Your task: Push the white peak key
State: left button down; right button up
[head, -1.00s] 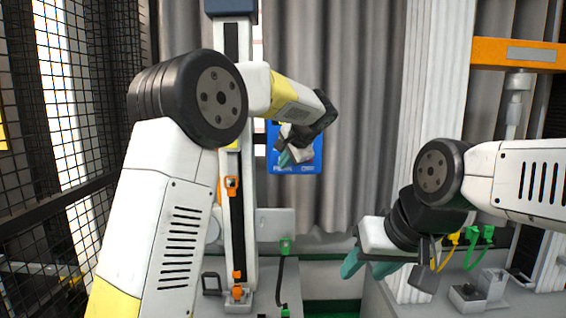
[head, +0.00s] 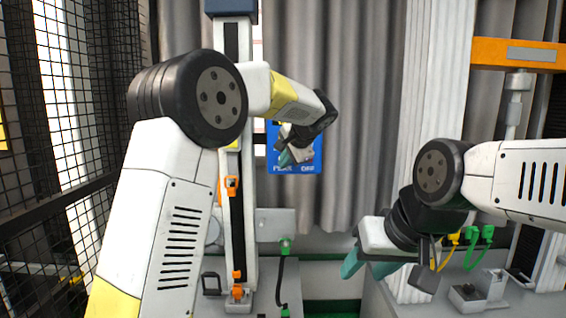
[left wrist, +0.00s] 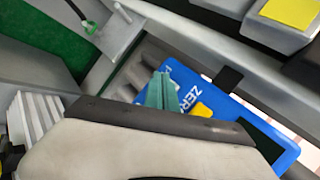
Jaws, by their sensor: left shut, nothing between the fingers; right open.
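A blue panel (head: 313,150) hangs in front of the grey curtain in the head view, with labels along its lower edge. The white peak key itself cannot be made out; my left gripper covers that part of the panel. My left gripper (head: 285,158) is shut and empty, its teal tips over the panel's lower left, just above the label at that corner. In the left wrist view its teal fingers (left wrist: 162,92) lie together over one end of the blue panel (left wrist: 225,118), near a yellow key (left wrist: 203,110) beside the word ZERO. Contact cannot be told. My right gripper (head: 368,264) is open and empty.
A tall white column (head: 232,200) with a black slot and an orange clip (head: 231,184) stands left of the panel. A grey bench (head: 400,300) with green and yellow cables (head: 475,240) is at right. Black mesh fencing (head: 90,120) is at left.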

pick_arm(q)
jog(key=shift+w, duration=0.15)
dwell(0.4)
jog(key=shift+w, duration=0.3)
jog(key=shift+w, duration=0.45)
dwell(0.7)
jog(key=shift+s, duration=0.9)
jog(key=s, duration=0.5)
dwell(0.3)
dwell(0.5)
